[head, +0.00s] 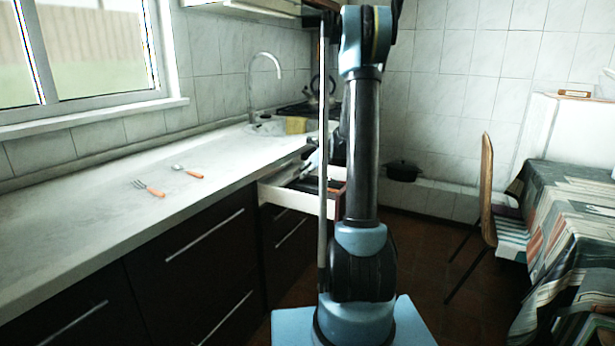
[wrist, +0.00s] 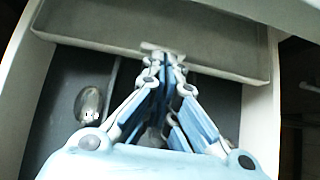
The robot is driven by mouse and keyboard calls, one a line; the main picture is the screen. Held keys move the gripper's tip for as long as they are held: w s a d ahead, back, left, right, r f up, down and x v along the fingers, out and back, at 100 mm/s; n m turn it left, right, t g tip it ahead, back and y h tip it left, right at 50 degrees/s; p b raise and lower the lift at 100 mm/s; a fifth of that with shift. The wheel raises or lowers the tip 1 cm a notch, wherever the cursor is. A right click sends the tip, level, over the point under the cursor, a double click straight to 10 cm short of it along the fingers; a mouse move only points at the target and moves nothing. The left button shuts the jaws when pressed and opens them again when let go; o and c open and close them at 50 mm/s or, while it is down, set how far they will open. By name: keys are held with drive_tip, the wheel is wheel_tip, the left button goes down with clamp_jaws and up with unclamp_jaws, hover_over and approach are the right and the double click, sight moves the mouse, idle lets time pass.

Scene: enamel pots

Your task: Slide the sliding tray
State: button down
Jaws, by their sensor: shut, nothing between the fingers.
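The open drawer (head: 285,199) sticks out from the dark cabinet under the counter in the head view. In the wrist view, the grey sliding tray (wrist: 105,30) lies across the drawer at the top of the picture. My gripper (wrist: 162,52) points down into the drawer. Its fingers are together and empty, with the tips at the tray's near rim; I cannot tell if they touch it. In the head view my gripper (head: 313,160) is over the drawer, partly hidden by my arm.
A silver utensil (wrist: 90,103) lies in the drawer's left compartment beside a divider (wrist: 111,92). A fork (head: 148,188) and spoon (head: 188,172) lie on the counter (head: 90,215). A chair (head: 487,190) and cloth-covered table (head: 570,225) stand right. The floor between is clear.

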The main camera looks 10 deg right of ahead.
drive_tip(key=shift+w+a, duration=0.15)
drive_tip(key=shift+a, duration=0.1)
